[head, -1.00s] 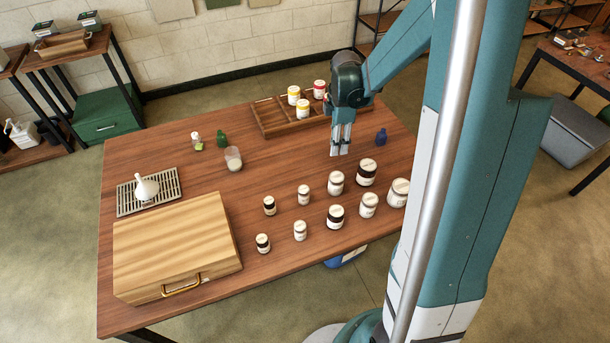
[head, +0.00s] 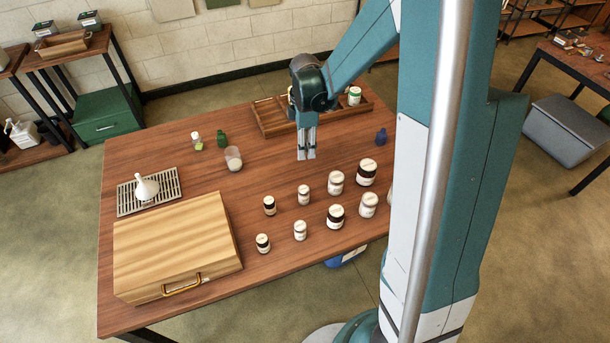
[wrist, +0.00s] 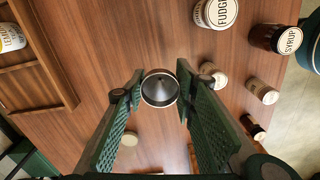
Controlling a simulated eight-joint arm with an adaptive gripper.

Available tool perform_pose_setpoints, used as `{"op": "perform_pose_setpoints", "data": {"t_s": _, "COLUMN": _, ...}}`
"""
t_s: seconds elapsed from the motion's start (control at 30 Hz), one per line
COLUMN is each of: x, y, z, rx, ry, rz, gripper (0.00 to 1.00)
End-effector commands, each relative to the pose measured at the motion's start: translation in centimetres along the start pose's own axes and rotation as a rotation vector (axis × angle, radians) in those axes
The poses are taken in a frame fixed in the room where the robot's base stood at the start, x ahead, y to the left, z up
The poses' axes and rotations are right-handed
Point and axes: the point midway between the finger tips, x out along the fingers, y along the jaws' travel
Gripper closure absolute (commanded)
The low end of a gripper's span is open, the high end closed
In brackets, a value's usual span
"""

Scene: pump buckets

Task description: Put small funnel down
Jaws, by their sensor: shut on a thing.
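A small grey metal funnel (wrist: 159,88) shows in the wrist view, its round rim facing the camera and dark inside. My gripper (wrist: 159,90) is shut on it, with one green finger on either side. In the head view my gripper (head: 307,154) points down over the middle of the table, left of a blue bottle; the small funnel is too small or hidden to make out there. A larger white funnel (head: 147,188) stands on the grey drip grate (head: 173,184) at the left.
Labelled jars (head: 335,217) stand in rows at front right of my gripper. A wooden tray (head: 270,122) lies behind it. A glass beaker (head: 233,160) and a green bottle (head: 221,139) stand left. A wooden case (head: 175,250) fills the front left. Bare tabletop (head: 265,178) lies between.

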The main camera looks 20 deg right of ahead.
Motion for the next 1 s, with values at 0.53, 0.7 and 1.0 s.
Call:
{"op": "perform_pose_setpoints", "data": {"t_s": 0.53, "x": 4.3, "y": 0.1, "z": 0.0, "rx": 0.000, "ry": 0.000, "rz": 0.000, "gripper": 0.79}}
{"op": "perform_pose_setpoints", "data": {"t_s": 0.7, "x": 5.9, "y": 0.1, "z": 0.0, "rx": 0.000, "ry": 0.000, "rz": 0.000, "gripper": 0.79}}
{"op": "perform_pose_setpoints", "data": {"t_s": 1.0, "x": 6.3, "y": 0.1, "z": 0.0, "rx": 0.000, "ry": 0.000, "rz": 0.000, "gripper": 0.79}}
